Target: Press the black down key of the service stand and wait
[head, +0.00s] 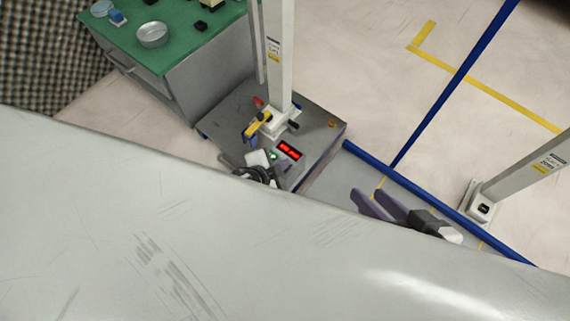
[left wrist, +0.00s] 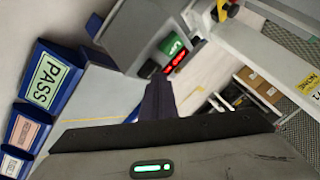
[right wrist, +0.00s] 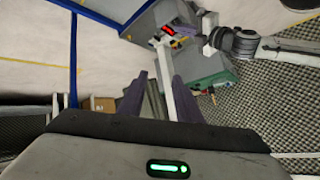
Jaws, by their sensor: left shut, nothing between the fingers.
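The service stand (head: 318,135) is a grey box at the foot of a pale post, with a red lit display (head: 290,150) and a green lit key (head: 274,155). In the left wrist view the display (left wrist: 175,62) and green key (left wrist: 172,44) are just beyond my left fingertips. My left gripper (left wrist: 158,82) is shut and empty, close to the panel; I cannot tell whether it touches. My right gripper (right wrist: 155,76) is open and empty, right of the stand in the head view.
A green-topped bench (head: 175,45) with a round tin (head: 152,35) stands behind left. A blue bar (head: 420,200) and another post (head: 525,175) are at the right. A large pale grey surface hides the head view's lower part. Blue bins (left wrist: 45,85) show in the left wrist view.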

